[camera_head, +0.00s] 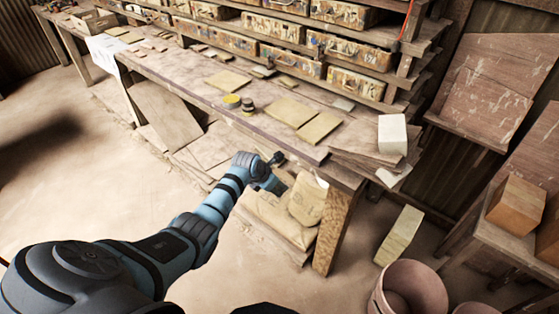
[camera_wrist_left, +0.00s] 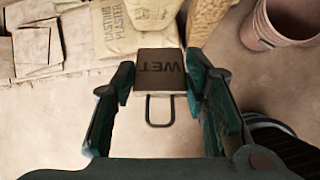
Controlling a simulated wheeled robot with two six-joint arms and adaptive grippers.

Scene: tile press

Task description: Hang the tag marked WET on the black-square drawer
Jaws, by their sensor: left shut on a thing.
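In the left wrist view, a dark brown tag (camera_wrist_left: 160,70) marked WET lies between the fingers of my left gripper (camera_wrist_left: 160,82), its lettering upside down. A dark wire loop (camera_wrist_left: 158,124) extends from the tag toward the palm. In the head view, my left gripper (camera_head: 273,176) is low in front of the bench's near edge, above plaster sacks; I cannot make out the tag there. Several worn drawers (camera_head: 291,62) sit in the shelf rack behind the bench. Their marks are too small to tell which has a black square. My right gripper is out of view.
Pink buckets (camera_head: 410,288) stand at lower right. The floor at left is clear.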

